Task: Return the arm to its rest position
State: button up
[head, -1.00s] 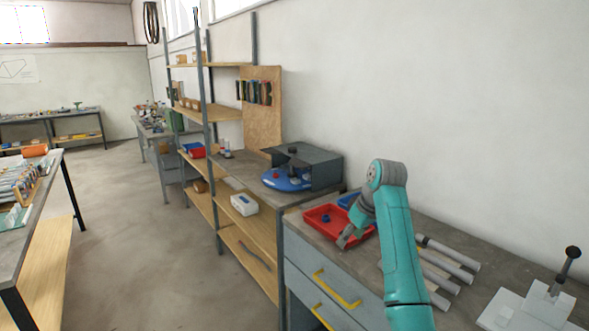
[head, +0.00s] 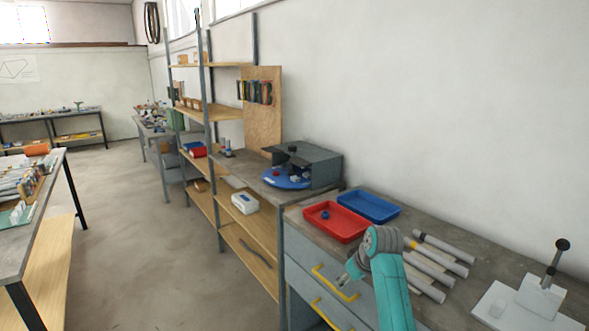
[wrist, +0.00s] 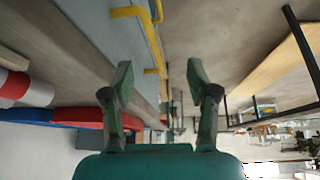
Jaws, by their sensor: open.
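My teal arm (head: 392,292) is folded at the lower right of the head view, in front of the grey drawer cabinet. My gripper (head: 346,280) is in front of the cabinet's drawer front, close to the upper yellow handle in the picture. In the wrist view its two fingers (wrist: 160,80) stand wide apart with nothing between them. The gripper is open and empty.
A red tray (head: 337,222) holding a small blue piece and an empty blue tray (head: 368,207) lie on the cabinet top. Several grey tubes (head: 440,262) lie to their right. Yellow drawer handles (head: 336,284) stick out. The floor (head: 150,240) to the left is open.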

jog(key=s+f+m+t, duration=0.1)
jog(key=s+f, duration=0.5)
jog(key=f, duration=0.4)
jog(key=s+f+m+t, duration=0.1)
jog(key=s+f, duration=0.6)
jog(key=f, duration=0.3)
jog(key=s+d+f+m+t+h, duration=0.1)
jog(key=s+f, duration=0.3)
jog(key=s, duration=0.5)
jog(key=s+d+f+m+t+h, duration=0.1)
jog(key=s+f+t, duration=0.15)
jog(key=s, duration=0.65)
jog(key=s+r+m+t, duration=0.1)
jog(key=s+r, duration=0.1)
jog(key=s, duration=0.8)
jog(key=s+r+t, duration=0.1)
jog(key=s+r, duration=0.1)
jog(key=s, duration=0.7)
jog(key=s+r+m+t, duration=0.1)
jog(key=s+r+t, duration=0.1)
jog(key=s+r, duration=1.4)
jog(key=shift+d+r+h, duration=0.3)
jog(key=shift+d+r, duration=0.1)
jog(key=shift+r, duration=0.55)
